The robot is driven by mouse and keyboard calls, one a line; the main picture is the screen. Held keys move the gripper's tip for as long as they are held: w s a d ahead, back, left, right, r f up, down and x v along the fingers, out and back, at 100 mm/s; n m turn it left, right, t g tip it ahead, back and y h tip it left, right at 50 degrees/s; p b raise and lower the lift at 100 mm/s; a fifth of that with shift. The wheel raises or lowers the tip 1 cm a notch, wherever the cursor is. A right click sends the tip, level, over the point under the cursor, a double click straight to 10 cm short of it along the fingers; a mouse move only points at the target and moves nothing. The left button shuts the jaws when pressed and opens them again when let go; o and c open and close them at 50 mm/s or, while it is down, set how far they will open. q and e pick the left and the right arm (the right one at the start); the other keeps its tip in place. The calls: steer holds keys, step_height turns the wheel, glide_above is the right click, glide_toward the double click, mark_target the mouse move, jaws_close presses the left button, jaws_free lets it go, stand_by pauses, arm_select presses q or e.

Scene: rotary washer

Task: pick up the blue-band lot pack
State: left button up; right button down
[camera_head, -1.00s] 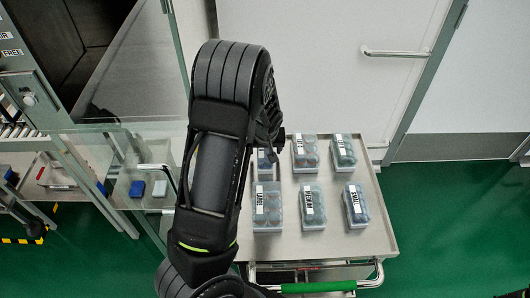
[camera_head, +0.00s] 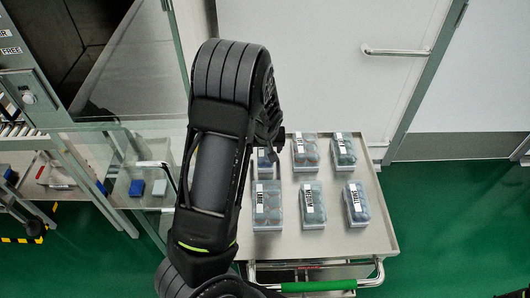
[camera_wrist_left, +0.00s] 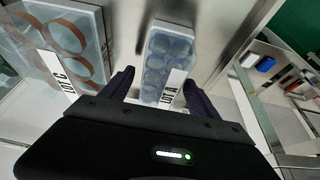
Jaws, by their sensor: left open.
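A clear pack labelled LOT A (camera_wrist_left: 168,58) with rows of bluish rings lies between the fingers of my left gripper (camera_wrist_left: 158,80) in the left wrist view. The gripper is open, one finger on each side of the pack; whether they touch it I cannot tell. Its blue rings suggest it is the blue-band pack. A larger pack labelled LOT C (camera_wrist_left: 68,45) with brownish-orange rings lies to the left. In the head view my left arm hides most of the gripper and part of a back-row pack (camera_head: 264,160). My right gripper is not in view.
More labelled packs, LARGE (camera_head: 267,212), MEDIUM (camera_head: 313,210) and SMALL (camera_head: 357,208), stand in front on the grey cart top (camera_head: 335,238). A green-gripped handle (camera_head: 318,286) runs along its front. Glass panels and a washer stand at the left.

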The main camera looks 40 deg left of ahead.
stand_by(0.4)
arm_select(q)
jaws_close()
stand_by(0.6)
